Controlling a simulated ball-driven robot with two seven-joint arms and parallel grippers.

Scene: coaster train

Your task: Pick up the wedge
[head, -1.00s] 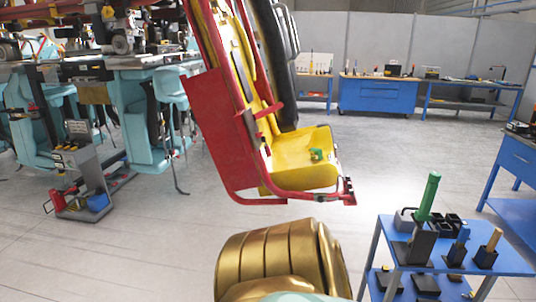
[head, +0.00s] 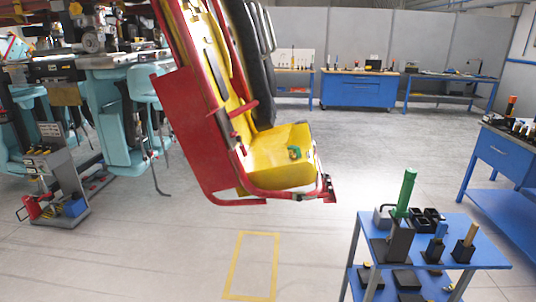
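I cannot pick out the wedge for certain. A small green piece (head: 294,153) lies on the yellow seat (head: 280,172) of the hanging red-framed coaster chair; its shape is too small to tell. On the blue cart (head: 478,286) at the right stand a tall green-handled item (head: 405,192) in a dark holder, a blue-handled item (head: 439,236) and an orange-handled item (head: 467,238) in dark blocks. Neither of my grippers is in view.
A yellow rectangle (head: 235,264) is marked on the open floor before the chair. A grey tool trolley (head: 66,190) stands at the left. Blue workbenches (head: 357,92) line the back, and another blue bench (head: 505,153) is at the right. Teal chairs (head: 120,130) hang at the left.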

